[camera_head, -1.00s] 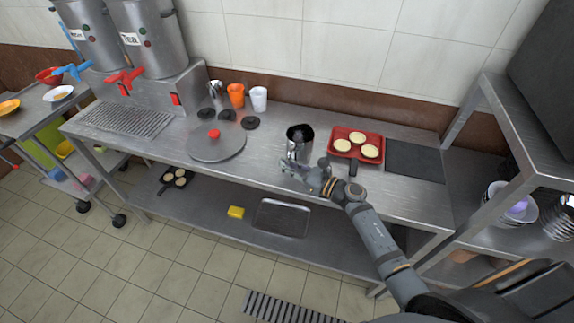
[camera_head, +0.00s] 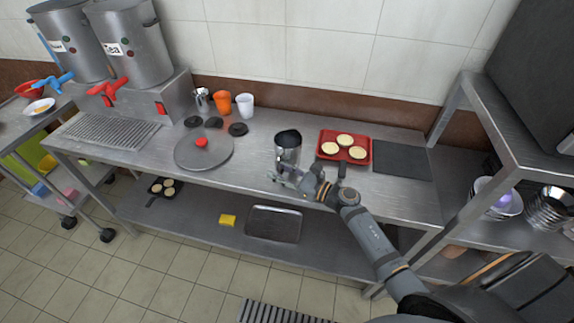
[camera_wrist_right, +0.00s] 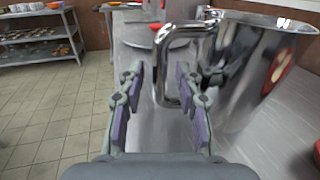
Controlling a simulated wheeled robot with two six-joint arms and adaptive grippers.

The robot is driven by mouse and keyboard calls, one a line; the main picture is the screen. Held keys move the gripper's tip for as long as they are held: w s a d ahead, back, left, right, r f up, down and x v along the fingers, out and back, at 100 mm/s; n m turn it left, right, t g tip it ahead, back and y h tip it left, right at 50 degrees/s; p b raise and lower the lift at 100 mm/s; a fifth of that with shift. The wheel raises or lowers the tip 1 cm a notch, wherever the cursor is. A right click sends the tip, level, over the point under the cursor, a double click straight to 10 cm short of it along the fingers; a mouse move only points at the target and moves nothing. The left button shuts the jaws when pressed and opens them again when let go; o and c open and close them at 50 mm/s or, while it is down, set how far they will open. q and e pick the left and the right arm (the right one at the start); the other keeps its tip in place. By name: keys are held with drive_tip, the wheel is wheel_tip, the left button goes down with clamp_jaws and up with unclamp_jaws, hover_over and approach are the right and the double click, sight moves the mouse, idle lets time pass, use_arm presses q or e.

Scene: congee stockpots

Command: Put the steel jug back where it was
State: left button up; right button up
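The steel jug (camera_head: 288,149) stands upright on the steel worktop, left of the red tray. In the right wrist view the jug (camera_wrist_right: 240,60) fills the upper right, and its handle (camera_wrist_right: 163,72) points left. My right gripper (camera_head: 279,180) is at the near side of the jug. In the wrist view my right gripper (camera_wrist_right: 160,90) is open, its purple-padded fingers apart, with the handle in the gap ahead, nearer the right finger. I cannot tell whether they touch. My left gripper is not in view.
The red tray (camera_head: 369,141) holds several pale round cakes; a dark board (camera_head: 402,160) lies right of it. A round lid (camera_head: 204,153), dark discs, an orange cup (camera_head: 223,103), a white cup (camera_head: 245,105) and a small metal cup (camera_head: 202,100) stand left. Worktop between lid and jug is clear.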

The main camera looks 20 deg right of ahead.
drive_tip(key=b+v, duration=0.1)
drive_tip(key=v, duration=0.1)
drive_tip(key=f+v, duration=0.1)
drive_tip(key=v, duration=0.2)
drive_tip(key=shift+b, duration=0.4)
drive_tip(key=shift+s+d+r, duration=0.5)
drive_tip(key=shift+s+r, duration=0.2)
drive_tip(key=shift+s, duration=0.05)
wheel_tip(320, 180, up, 8)
drive_tip(key=shift+f, duration=0.25)
drive_tip(key=shift+w+a+f, duration=0.1)
drive_tip(key=shift+w, duration=0.05)
